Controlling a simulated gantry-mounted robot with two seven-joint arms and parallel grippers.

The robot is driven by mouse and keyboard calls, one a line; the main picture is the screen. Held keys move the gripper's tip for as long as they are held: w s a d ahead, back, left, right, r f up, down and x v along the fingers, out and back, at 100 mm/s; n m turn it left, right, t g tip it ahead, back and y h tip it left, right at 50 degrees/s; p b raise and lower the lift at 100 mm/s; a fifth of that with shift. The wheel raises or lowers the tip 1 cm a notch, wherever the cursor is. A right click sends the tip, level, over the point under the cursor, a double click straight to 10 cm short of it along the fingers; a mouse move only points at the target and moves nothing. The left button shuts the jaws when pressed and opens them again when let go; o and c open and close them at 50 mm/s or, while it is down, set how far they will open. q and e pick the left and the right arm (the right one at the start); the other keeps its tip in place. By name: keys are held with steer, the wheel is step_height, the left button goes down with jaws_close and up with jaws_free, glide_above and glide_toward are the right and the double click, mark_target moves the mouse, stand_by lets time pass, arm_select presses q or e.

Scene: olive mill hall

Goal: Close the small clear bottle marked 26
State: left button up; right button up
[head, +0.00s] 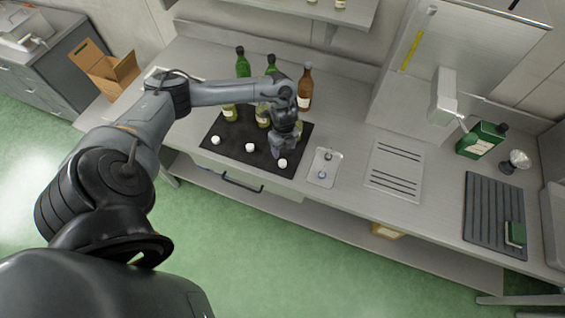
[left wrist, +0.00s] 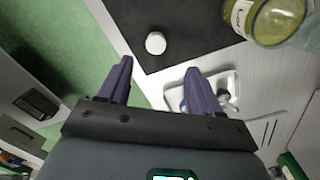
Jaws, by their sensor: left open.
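Small clear bottles of yellowish oil stand on a black mat (head: 230,146): a left one (head: 229,113), a middle one (head: 262,116) and one largely hidden behind my left gripper (head: 282,150). I cannot read a 26 on any label. Three white caps lie along the mat's front: left (head: 216,140), middle (head: 250,147) and right (head: 282,163). My left gripper is open and empty, above the mat close to the right cap. In the left wrist view a white cap (left wrist: 155,43) lies beyond the fingertips (left wrist: 160,66), and a labelled bottle (left wrist: 268,18) shows at upper right. My right gripper is out of view.
Green bottles (head: 243,66) and a brown bottle (head: 305,88) stand behind the mat. A small metal tray (head: 325,168) with small items lies right of it. Farther right are a slotted plate (head: 396,172), a green can (head: 480,140) and a dark ribbed mat (head: 488,215).

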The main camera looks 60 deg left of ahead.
mark_target(283, 162)
arm_select(q)
steer(key=shift+f, duration=1.75)
steer(key=f, duration=0.3)
steer(key=shift+s+d+f+p, duration=0.2)
steer(key=shift+s+f+p, duration=0.1)
steer(key=shift+s+f, duration=0.05)
steer(key=shift+f, duration=0.75)
steer(key=shift+c, duration=0.3)
steer(key=c, duration=1)
steer(key=shift+r, duration=0.1)
